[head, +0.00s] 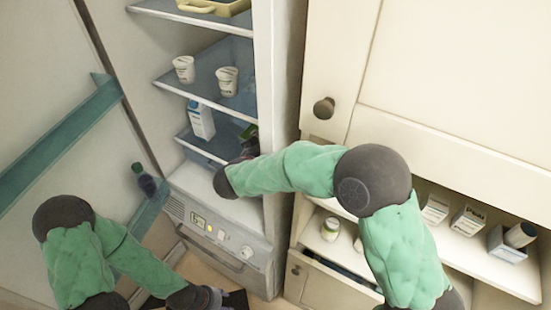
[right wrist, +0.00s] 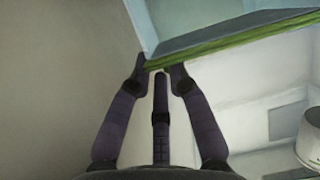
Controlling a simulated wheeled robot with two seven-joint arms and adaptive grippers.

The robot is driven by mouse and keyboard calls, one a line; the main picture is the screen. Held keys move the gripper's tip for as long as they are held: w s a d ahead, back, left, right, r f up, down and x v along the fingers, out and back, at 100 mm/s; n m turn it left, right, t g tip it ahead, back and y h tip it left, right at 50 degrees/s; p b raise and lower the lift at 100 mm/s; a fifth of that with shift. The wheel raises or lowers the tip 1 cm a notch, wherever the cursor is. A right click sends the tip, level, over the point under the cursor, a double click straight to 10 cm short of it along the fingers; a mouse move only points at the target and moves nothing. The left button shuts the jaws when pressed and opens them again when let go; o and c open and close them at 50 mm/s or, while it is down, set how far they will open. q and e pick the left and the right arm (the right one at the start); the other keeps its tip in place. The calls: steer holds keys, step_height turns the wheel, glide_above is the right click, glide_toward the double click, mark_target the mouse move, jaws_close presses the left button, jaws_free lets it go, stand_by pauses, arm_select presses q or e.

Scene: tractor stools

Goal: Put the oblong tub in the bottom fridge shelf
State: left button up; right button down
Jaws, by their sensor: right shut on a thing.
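The oblong tub (right wrist: 225,35) shows in the right wrist view as a pale blue-grey body with a green edge. Only part of it is in that view. A small green piece (head: 249,131), probably the same tub, shows in the head view beside my right gripper. My right gripper (right wrist: 160,68) is shut on the green edge. In the head view it reaches into the lower part of the fridge, mostly hidden by my wrist. The bottom fridge shelf (head: 190,139) is partly covered by my arm. My left gripper (head: 208,298) is low in the picture; its finger opening is unclear.
A blue-white carton (head: 201,120) stands at the left of the bottom shelf. Two white cups (head: 227,81) stand on the shelf above, and a yellow dish (head: 213,6) is higher up. The fridge door (head: 45,130) stands open at left. A cupboard (head: 450,70) is at right.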

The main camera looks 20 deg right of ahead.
step_height(320, 180, down, 4)
steer(key=shift+d+f+b, duration=0.1)
steer(key=shift+b, duration=0.75)
steer(key=shift+w+d+f+b, duration=0.1)
steer(key=shift+w+f+b, duration=0.05)
steer(key=shift+f+b, duration=0.2)
steer(key=shift+r, duration=0.1)
steer(key=c, duration=1.2)
jaws_free()
steer(key=shift+o, duration=0.2)
